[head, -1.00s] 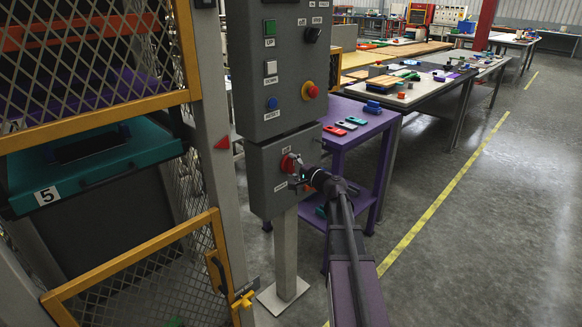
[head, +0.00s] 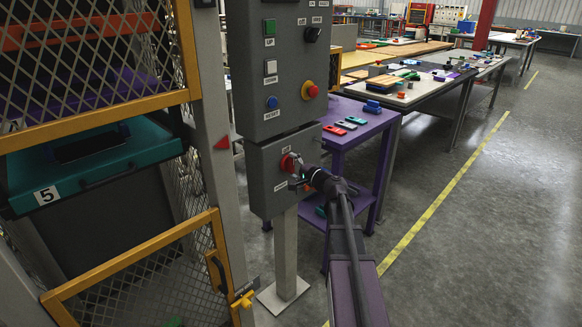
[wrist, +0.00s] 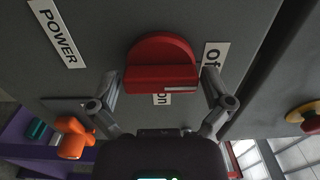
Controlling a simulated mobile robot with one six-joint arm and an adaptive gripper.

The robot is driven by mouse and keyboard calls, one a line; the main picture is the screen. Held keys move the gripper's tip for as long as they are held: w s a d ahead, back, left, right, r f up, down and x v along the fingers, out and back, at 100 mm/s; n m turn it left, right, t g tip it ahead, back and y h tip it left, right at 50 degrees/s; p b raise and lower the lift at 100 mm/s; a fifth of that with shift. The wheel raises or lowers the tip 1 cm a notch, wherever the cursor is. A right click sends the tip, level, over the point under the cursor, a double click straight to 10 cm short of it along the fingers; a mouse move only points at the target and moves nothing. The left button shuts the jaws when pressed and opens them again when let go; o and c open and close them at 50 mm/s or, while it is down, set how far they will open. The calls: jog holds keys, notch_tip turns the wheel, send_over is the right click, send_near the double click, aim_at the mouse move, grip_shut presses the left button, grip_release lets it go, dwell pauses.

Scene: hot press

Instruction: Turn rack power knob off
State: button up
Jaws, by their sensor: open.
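The rack power knob is a red rotary knob (head: 288,162) on the lower grey control box (head: 270,195). In the wrist view the red knob (wrist: 160,65) shows a raised grip bar with a pale pointer mark at its right end. Labels reading "POWER" (wrist: 57,36), "Of" (wrist: 212,55) and a partly covered "On" (wrist: 161,99) lie around it. My gripper (wrist: 159,92) is open, with one finger on each side of the grip bar's ends. I cannot tell whether the fingers touch it. In the head view my gripper (head: 300,177) is right at the knob.
The upper box carries a red emergency button (head: 309,90) and green, white and blue buttons. A yellow-framed mesh cage (head: 130,106) stands on the left. A purple table (head: 375,125) with small coloured parts stands behind my arm. The floor on the right is clear.

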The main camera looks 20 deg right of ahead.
jog(key=v, duration=1.2)
jog(key=shift+a, duration=0.1)
dwell(0.4)
jog(key=s+a+f+n+g+y, duration=0.1)
jog(key=a+f+n+g, duration=0.35)
jog(key=a, duration=0.45)
jog(key=s+a+f+n+g+y, duration=0.1)
jog(key=a+f+n+g, duration=0.3)
jog(key=a, duration=0.4)
jog(key=s+a+f+n+g+h, duration=0.5)
jog(key=s+a+f+g+h, duration=0.4)
jog(key=s, duration=0.4)
notch_tip(320, 180, up, 22)
jog(key=p, duration=2.3)
jog(key=shift+a+r+y+p, duration=0.25)
jog(key=shift+a+y+p, duration=0.05)
jog(key=shift+a+y, duration=0.15)
jog(key=shift+t, duration=0.25)
